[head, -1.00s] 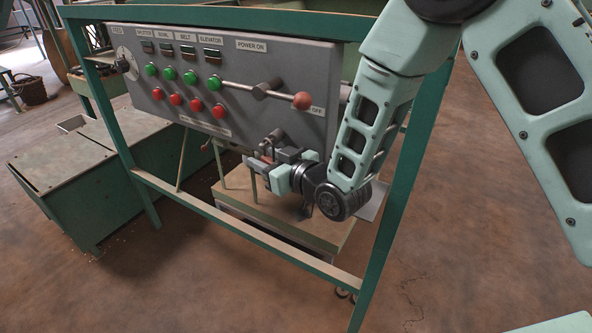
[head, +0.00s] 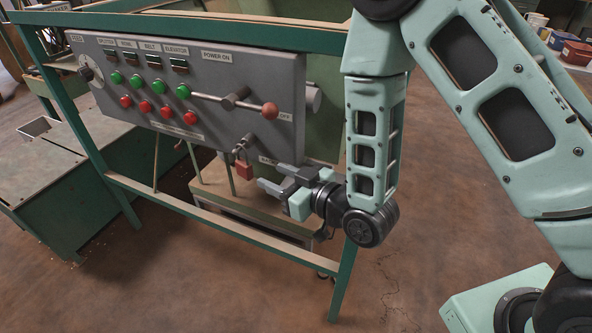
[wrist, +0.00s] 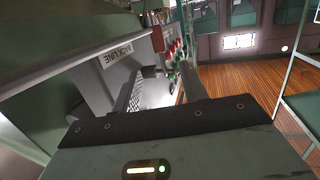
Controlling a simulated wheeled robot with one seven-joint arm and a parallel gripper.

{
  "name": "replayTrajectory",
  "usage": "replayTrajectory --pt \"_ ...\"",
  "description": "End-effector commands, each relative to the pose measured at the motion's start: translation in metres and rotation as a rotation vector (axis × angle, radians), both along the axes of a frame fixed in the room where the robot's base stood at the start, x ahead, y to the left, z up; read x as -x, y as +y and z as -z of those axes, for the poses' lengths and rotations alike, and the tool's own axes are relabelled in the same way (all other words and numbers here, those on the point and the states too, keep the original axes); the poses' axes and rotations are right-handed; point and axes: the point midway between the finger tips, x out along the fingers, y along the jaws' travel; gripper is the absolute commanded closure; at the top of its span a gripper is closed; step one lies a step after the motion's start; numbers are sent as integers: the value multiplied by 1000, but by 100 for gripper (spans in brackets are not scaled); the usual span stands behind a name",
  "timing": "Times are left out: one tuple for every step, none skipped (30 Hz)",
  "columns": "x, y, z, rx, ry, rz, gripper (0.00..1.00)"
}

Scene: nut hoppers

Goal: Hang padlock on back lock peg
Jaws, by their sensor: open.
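The red padlock (head: 244,170) is below the power lever in the head view. Its shackle is up at a short dark peg (head: 246,142) on the grey panel, and it appears to hang there; the exact fit is too small to tell. My gripper (head: 268,179) is open and empty just right of the padlock, its fingers pointing at it and apart from it. In the wrist view, my two fingers (wrist: 162,88) are spread with nothing between them. A reddish piece (wrist: 158,39) shows beyond them; I cannot tell whether it is the padlock or the lever knob.
The grey control panel (head: 200,75) carries green and red buttons and a lever with a red knob (head: 269,110). A green frame (head: 345,275) surrounds it, with a post near my arm. A low wooden-topped stand (head: 215,190) is below. Open floor lies in front.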

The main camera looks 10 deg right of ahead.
Motion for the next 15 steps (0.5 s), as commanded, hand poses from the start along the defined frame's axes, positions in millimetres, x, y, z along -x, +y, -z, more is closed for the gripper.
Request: replayTrajectory --pt "2 -2 -6 2 5 0 57" --pt "3 -2 -6 2 5 0 57" --pt "5 -3 -7 2 5 0 57" --pt "6 -4 -7 2 5 0 57" --pt "8 -5 -7 2 6 0 57" --pt "9 -6 -7 2 5 1 57" --pt "11 -7 -7 2 5 1 57" --pt "12 -8 -7 2 6 2 57" --pt "13 -9 -7 2 5 2 57" --pt "15 -10 -7 2 5 3 57" --pt "16 -11 -7 2 4 3 57" --pt "20 -15 -4 3 5 4 57" --pt "24 -17 -4 3 4 3 57" --pt "27 -19 -4 3 4 3 57" --pt "30 -22 -5 2 4 3 57"
